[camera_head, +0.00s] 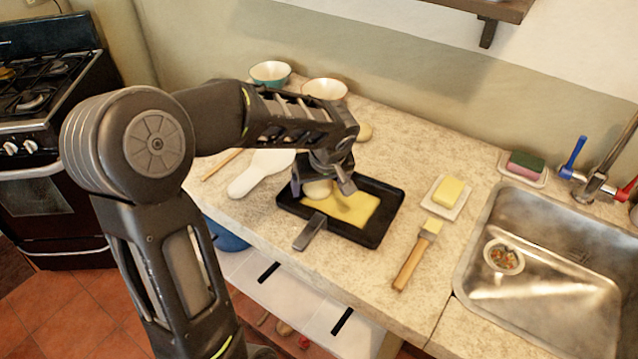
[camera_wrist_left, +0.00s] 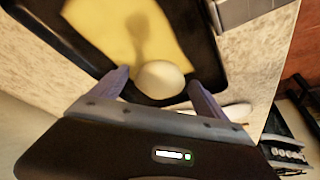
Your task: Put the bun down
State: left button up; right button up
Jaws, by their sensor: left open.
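The pale round bun (camera_head: 318,188) sits at the left end of the black pan (camera_head: 385,226), beside a flat yellow patch (camera_head: 352,209). In the left wrist view the bun (camera_wrist_left: 160,80) is between the two fingers, near the pan's (camera_wrist_left: 75,57) edge. My left gripper (camera_head: 322,185) reaches down over the pan. Its fingers (camera_wrist_left: 158,86) are open, one on each side of the bun, with gaps showing in the wrist view. The gripper hides part of the bun in the head view. My right gripper is not in view.
A white paddle-shaped board (camera_head: 256,175) lies left of the pan. A brush (camera_head: 415,258) and a yellow block on a dish (camera_head: 447,192) are to its right, before the sink (camera_head: 545,290). Two bowls (camera_head: 270,73) stand behind.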

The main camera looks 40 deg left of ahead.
pick_arm(q)
jog(key=shift+r, duration=0.1)
jog(key=shift+r+p, duration=0.2)
jog(key=shift+p, duration=0.15)
jog(key=b+v, duration=0.1)
jog(key=v, duration=1)
jog(key=shift+r, duration=0.35)
jog(key=shift+s+d, duration=0.1)
jog(key=shift+s, duration=0.05)
